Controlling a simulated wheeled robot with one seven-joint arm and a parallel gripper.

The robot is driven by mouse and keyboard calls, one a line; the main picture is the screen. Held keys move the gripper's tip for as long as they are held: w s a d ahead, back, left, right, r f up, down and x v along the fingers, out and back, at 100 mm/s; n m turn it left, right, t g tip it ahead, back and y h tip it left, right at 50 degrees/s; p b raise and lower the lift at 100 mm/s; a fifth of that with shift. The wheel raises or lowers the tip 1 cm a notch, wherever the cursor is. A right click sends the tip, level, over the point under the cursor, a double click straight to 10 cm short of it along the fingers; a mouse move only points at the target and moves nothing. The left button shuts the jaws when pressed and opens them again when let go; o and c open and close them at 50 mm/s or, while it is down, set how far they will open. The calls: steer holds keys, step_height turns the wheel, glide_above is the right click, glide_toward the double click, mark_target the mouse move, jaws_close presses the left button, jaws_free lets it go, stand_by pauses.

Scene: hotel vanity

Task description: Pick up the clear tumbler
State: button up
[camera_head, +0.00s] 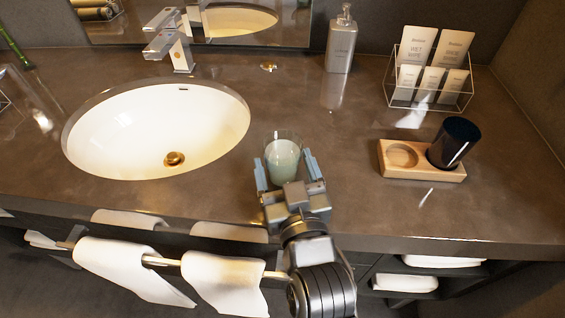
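The clear tumbler (283,157) stands upright on the dark counter, just right of the sink. Its lower part looks pale green. My gripper (285,168) comes in from the front edge of the counter, with its fingers spread. One finger is on the left and one on the right of the tumbler's near part. A small gap shows between the right finger and the glass; contact on the left is hard to tell. The tumbler's near base is partly hidden by my gripper.
A white sink (120,135) with a faucet (172,40) lies to the left. A dark cup (454,141) sits in a wooden holder (425,172) on the right. A soap dispenser (341,42) and a clear rack (458,101) of packets stand behind. White towels (222,284) hang in front.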

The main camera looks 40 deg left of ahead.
steer(key=c, duration=1)
steer(key=shift+r, duration=0.1)
steer(key=shift+c, duration=1)
steer(key=shift+r, duration=0.1)
